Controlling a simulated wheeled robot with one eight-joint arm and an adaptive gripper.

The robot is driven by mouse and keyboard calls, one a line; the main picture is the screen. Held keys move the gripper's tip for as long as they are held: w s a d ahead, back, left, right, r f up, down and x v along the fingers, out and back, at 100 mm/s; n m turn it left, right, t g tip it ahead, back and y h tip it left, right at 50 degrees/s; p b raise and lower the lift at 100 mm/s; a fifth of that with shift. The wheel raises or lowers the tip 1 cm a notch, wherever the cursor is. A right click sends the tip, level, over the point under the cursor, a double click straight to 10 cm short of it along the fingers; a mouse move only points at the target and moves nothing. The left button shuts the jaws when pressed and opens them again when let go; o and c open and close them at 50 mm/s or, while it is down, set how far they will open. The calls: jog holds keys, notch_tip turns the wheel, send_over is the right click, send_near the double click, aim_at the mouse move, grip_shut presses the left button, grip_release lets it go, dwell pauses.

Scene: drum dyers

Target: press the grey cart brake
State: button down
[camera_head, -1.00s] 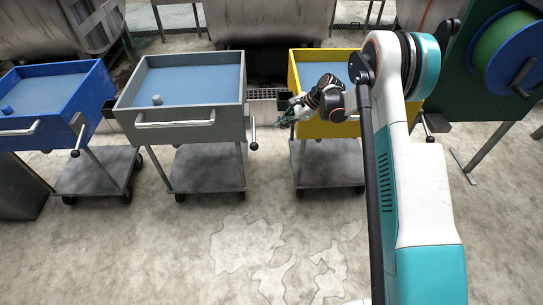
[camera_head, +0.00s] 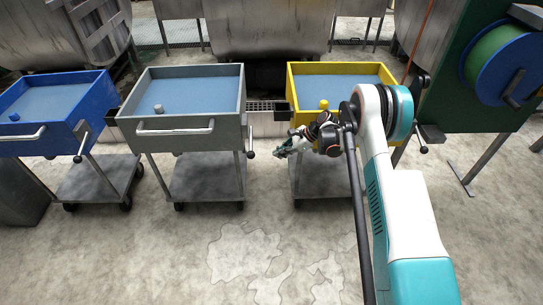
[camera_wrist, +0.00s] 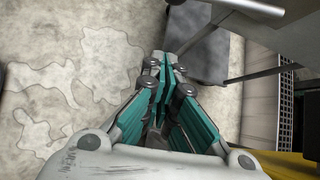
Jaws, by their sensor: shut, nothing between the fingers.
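The grey cart (camera_head: 183,135) stands in the middle of the head view, with a blue tray top. Its brake looks to be the short lever with a dark ball end (camera_head: 250,154) hanging on its right side. My gripper (camera_head: 279,153) is shut and empty, just right of that lever at about the same picture height, with a visible gap. In the wrist view my gripper's teal fingers (camera_wrist: 164,65) meet at the tips over the floor. The cart's lower shelf (camera_wrist: 208,55) shows beyond them; I cannot make out the brake there.
A blue cart (camera_head: 92,103) stands to the left and a yellow cart (camera_head: 299,117) to the right, partly behind my arm. A front handle (camera_head: 175,131) juts from the grey cart. A green panel with a blue reel (camera_head: 507,68) stands far right. The front floor is clear.

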aim_at(251, 142)
jog(key=b+x, duration=0.4)
jog(key=x, duration=0.6)
jog(key=shift+s+a+r, duration=0.1)
jog(key=shift+a+r, duration=0.1)
jog(key=shift+r, duration=0.5)
jog(key=shift+s+a+r, duration=0.1)
jog(key=shift+a+r, duration=0.15)
jog(key=shift+r, duration=0.45)
jog(key=shift+s+a+r, duration=0.1)
jog(key=shift+a+r, duration=0.1)
jog(key=shift+r, duration=0.45)
jog(key=shift+r, duration=0.1)
